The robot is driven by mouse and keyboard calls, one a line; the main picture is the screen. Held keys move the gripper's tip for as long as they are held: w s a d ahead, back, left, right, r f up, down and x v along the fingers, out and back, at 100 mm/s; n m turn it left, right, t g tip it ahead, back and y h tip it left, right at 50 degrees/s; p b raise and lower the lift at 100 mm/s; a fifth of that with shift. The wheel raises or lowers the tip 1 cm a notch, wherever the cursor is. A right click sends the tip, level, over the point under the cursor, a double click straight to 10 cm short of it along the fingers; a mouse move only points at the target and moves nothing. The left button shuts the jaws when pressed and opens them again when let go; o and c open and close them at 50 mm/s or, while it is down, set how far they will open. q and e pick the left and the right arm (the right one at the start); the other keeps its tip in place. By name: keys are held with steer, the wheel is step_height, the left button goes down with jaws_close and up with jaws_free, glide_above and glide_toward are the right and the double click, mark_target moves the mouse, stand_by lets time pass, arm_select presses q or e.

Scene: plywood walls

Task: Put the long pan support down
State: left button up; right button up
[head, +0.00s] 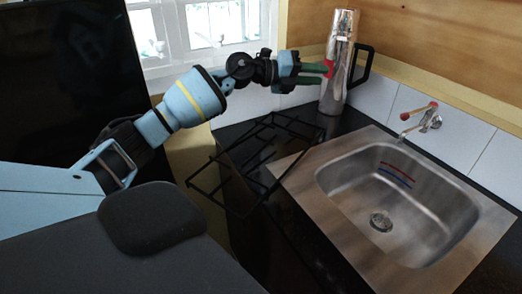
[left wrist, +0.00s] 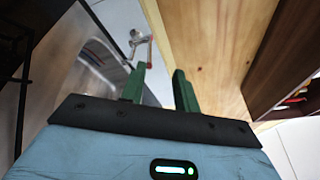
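The long pan support (head: 262,133), a black wire frame, lies at the left part of the dark counter in the head view. Its near end sticks out past the counter's left edge and looks tilted. Black bars at the left of the left wrist view (left wrist: 21,100) may be part of it. My left gripper (head: 322,74) is above and beyond the frame, apart from it, near the shiny pot. In the left wrist view its green fingers (left wrist: 158,88) stand apart with nothing between them. My right gripper is not in view.
A tall shiny metal pot (head: 339,90) with a black handle stands at the back corner. A steel sink (head: 345,215) with a red-handled tap (head: 425,115) is on the right. A window (head: 190,40) is behind. Bare dark counter (head: 235,132) surrounds the frame's far end.

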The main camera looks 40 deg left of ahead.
arm_select(q)
steer(key=s+a+f+m+g+y, duration=0.1)
steer(key=s+f+m+g+y, duration=0.15)
steer(key=f, duration=0.25)
steer(key=s+a+f+m+g+y, duration=0.1)
steer(key=s+a+f+g+y, duration=0.15)
steer(key=f, duration=0.35)
steer(key=g+y, duration=0.4)
steer(key=y, duration=0.1)
glide_toward(261, 148)
steer(key=w, duration=0.1)
steer(key=shift+a+x, duration=0.15)
steer(key=shift+x, duration=0.65)
steer(key=shift+a+x, duration=0.15)
steer(key=shift+x, duration=0.65)
steer(key=shift+d+f, duration=0.15)
steer(key=shift+f, duration=0.4)
steer(key=x, duration=0.4)
steer(key=shift+s+d+f, duration=0.1)
steer(key=shift+s+f, duration=0.15)
jaws_close()
